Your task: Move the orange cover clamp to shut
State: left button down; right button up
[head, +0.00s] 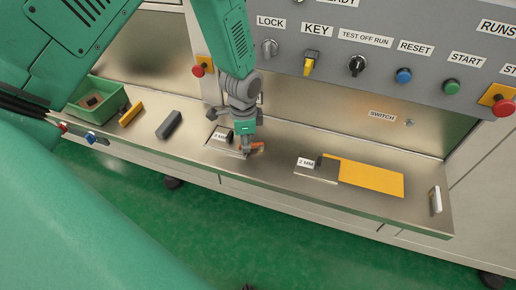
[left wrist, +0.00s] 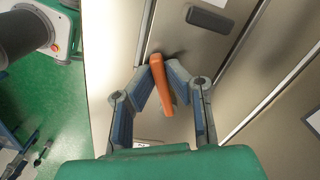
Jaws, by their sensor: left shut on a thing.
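The orange cover clamp (head: 256,150) is at the front of the steel shelf, just under my left gripper (head: 244,142), which is partly hiding it. In the left wrist view the clamp (left wrist: 162,88) is a long orange bar between the two fingers of the left gripper (left wrist: 164,67). The fingertips are closed in on it from both sides. The part that the clamp is fixed to is hard to make out. My right gripper is not in view.
A green bin (head: 98,100), a yellow block (head: 131,114) and a dark grey block (head: 169,125) are on the shelf to the left. The control panel (head: 370,30) overhangs the shelf behind.

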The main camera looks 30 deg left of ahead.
pick_arm(q)
jog(key=shift+w+a+m, duration=0.25)
jog(key=shift+w+m, duration=0.1)
jog(key=shift+m, duration=0.65)
jog(key=m, duration=0.1)
jog(key=w+m+p, duration=0.1)
jog(key=m, duration=0.1)
jog(key=shift+a, duration=0.2)
jog(key=c, duration=1.5)
grip_release()
jog(key=shift+r, duration=0.3)
notch_tip(320, 180, up, 11)
jog(key=shift+w+r, duration=0.1)
